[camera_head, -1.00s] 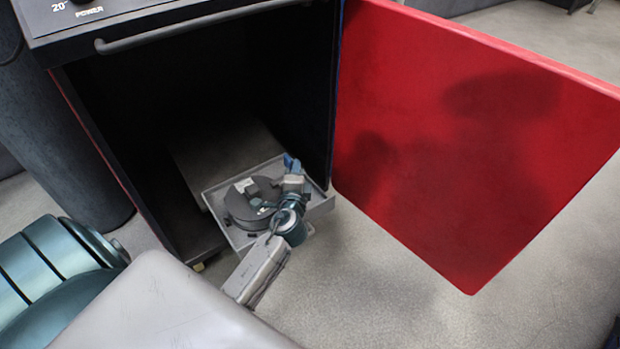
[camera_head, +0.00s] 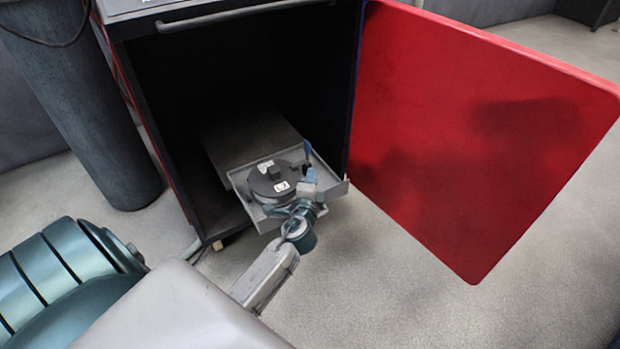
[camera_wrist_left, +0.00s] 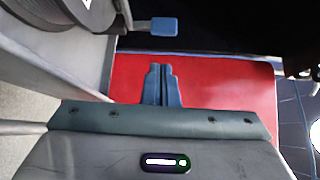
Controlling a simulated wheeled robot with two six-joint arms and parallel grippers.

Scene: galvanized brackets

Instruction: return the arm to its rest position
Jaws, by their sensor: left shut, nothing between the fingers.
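My left arm (camera_head: 266,275) comes up from the bottom of the head view. A dark round disc-shaped part (camera_head: 270,176) with white labels sits on the tray. A lever with a blue tip (camera_wrist_left: 164,26) is beyond my fingertips in the wrist view, apart from them. My right gripper is not in view.
The tray juts out of a dark open cabinet (camera_head: 355,90). The cabinet's red door (camera_head: 460,130) stands wide open on the right. A dark grey cylinder (camera_head: 90,110) stands left of the cabinet. Pale floor (camera_head: 370,290) lies clear below the door.

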